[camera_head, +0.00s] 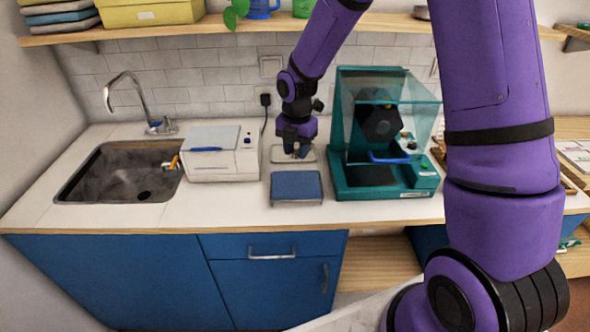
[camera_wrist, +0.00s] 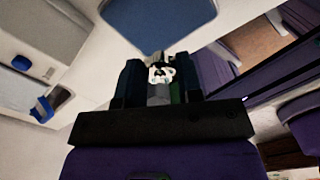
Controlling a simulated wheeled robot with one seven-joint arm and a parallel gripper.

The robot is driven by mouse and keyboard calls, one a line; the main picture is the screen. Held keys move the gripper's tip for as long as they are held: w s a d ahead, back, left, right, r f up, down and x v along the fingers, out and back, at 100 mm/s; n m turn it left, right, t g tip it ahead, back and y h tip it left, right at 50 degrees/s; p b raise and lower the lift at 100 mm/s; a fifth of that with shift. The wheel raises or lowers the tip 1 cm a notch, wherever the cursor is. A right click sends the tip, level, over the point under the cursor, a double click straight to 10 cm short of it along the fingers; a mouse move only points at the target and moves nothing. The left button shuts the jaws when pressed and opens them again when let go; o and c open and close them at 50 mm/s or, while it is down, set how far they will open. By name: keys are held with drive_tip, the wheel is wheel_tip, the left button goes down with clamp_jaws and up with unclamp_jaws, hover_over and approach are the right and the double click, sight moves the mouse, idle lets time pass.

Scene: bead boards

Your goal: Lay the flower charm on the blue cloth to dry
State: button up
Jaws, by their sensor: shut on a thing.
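My gripper (camera_head: 297,152) is over the worktop, between the white box machine and the teal cabinet. In the wrist view my gripper (camera_wrist: 160,80) is shut on a small white charm (camera_wrist: 161,73) with an openwork, flower-like outline; its full shape is hard to tell. The charm is too small to make out in the head view. Nothing is seen lying on the cloth.
A pale tray (camera_head: 278,155) lies beneath my gripper. A white machine (camera_head: 221,166) stands to the left, beside the sink (camera_head: 118,174). A teal cabinet with a clear hood (camera_head: 345,182) stands close on the right. The white worktop (camera_head: 235,207) is bare left of the cloth.

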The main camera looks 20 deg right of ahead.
sight(296, 182)
drive_tip(key=shift+w+f, duration=0.2)
drive_tip(key=shift+f, duration=0.05)
drive_tip(key=shift+d+f, duration=0.1)
drive_tip(key=shift+f, duration=4.65)
drive_tip(key=shift+f, duration=0.15)
drive_tip(key=o, duration=0.9)
drive_tip(key=shift+w, duration=0.1)
wheel_tip(296, 182, up, 12)
drive_tip(key=shift+r, duration=0.2)
